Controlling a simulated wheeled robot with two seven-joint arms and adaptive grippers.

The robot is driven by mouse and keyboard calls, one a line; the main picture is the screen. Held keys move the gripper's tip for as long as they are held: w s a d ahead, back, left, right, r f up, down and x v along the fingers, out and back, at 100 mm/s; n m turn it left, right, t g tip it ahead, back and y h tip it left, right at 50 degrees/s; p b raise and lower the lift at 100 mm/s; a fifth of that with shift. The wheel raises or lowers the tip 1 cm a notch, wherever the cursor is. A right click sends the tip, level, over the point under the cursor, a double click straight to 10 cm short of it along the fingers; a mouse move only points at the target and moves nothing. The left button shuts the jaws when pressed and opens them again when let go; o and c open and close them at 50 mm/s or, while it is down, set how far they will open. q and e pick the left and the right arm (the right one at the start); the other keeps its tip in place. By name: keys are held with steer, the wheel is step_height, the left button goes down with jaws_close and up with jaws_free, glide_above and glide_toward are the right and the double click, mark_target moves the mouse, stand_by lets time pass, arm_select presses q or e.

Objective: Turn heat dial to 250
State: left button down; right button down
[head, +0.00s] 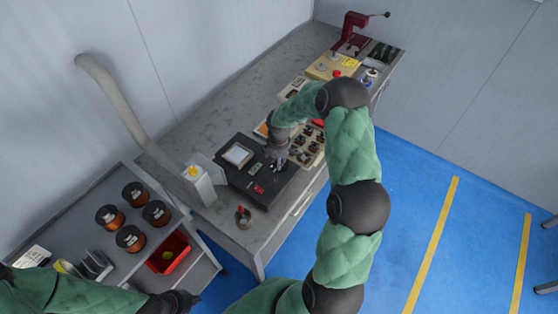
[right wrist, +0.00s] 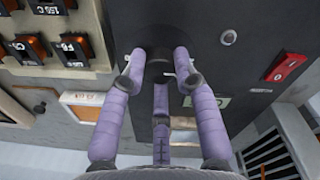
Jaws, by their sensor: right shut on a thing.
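The black heater unit (head: 235,180) with a pale square plate on top stands on the grey bench. My right gripper (head: 279,163) is over the panel's right part. In the right wrist view, my right gripper (right wrist: 160,77) has its purple fingers shut around the dark round heat dial (right wrist: 158,35). The fingers hide much of the dial, and its pointer and scale cannot be read. A small greenish display (right wrist: 207,101) is partly covered by a finger. My left gripper (head: 182,301) is at the bottom left, away from the unit; its jaws are too small to read.
A red rocker switch (right wrist: 286,68) sits on the same panel. A tray of small coil parts (head: 307,147) stands close beside the unit. A grey cart with copper wire spools (head: 131,238) and a red bin (head: 168,252) is at the left.

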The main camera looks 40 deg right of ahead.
steer(key=shift+w+r, duration=0.1)
steer(key=c, duration=0.9)
jaws_free()
steer(key=shift+c, duration=0.2)
step_height(320, 180, up, 12)
steer(key=shift+s+a, duration=0.25)
